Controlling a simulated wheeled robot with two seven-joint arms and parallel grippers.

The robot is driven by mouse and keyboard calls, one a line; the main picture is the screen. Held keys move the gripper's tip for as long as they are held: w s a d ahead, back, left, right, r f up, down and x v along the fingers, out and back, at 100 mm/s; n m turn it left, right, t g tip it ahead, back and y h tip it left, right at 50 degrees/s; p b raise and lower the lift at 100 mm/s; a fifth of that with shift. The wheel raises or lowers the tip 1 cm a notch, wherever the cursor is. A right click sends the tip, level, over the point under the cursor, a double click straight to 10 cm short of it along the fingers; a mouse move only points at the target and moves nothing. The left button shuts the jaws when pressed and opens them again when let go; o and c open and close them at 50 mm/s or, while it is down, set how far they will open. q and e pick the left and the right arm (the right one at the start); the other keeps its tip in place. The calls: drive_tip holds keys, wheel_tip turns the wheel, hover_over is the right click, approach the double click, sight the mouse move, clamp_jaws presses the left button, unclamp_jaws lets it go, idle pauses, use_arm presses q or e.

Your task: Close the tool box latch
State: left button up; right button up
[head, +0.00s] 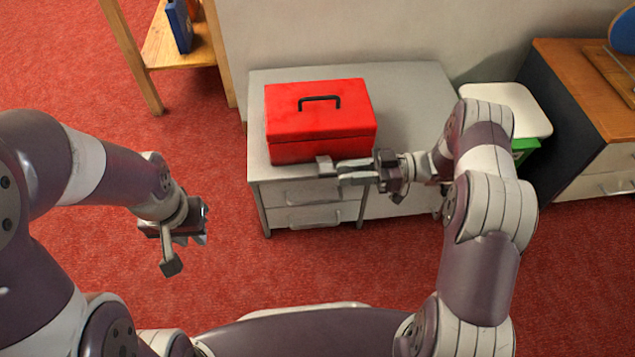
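A red tool box (318,118) with a black handle (319,101) on its lid stands on a grey cabinet. Its lid looks down. No latch can be made out; the lower right of the box front is partly behind my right gripper. My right gripper (334,169) reaches in from the right, its fingers just in front of the box's lower front edge. Contact and finger gap cannot be told. My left gripper (187,254) hangs over the red carpet, left of and nearer than the cabinet, with its fingers apart and empty.
The grey cabinet (405,105) has free top surface right of the box and drawers with handles below. A white-lidded bin (510,105) and a wooden-topped cabinet (575,75) stand to the right. A wooden shelf (165,50) with a blue item stands at back left.

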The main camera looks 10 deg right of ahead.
sight(321, 176)
drive_tip(key=a+b, duration=0.1)
drive_tip(key=a, duration=0.4)
drive_tip(key=shift+a+f+b, duration=0.2)
drive_tip(key=shift+a+b, duration=0.05)
drive_tip(key=shift+b, duration=0.15)
drive_tip(key=shift+a+r, duration=0.15)
drive_tip(key=shift+a, duration=0.4)
clamp_jaws()
drive_tip(key=w+r+m+p, duration=0.1)
drive_tip(key=r+m+p, duration=0.1)
drive_tip(key=p, duration=0.1)
drive_tip(key=w+r+m+p, duration=0.1)
drive_tip(key=w+m+p, duration=0.1)
drive_tip(key=p, duration=0.2)
drive_tip(key=shift+w+r, duration=0.2)
drive_tip(key=shift+r, duration=0.2)
unclamp_jaws()
drive_tip(key=shift+d, duration=0.1)
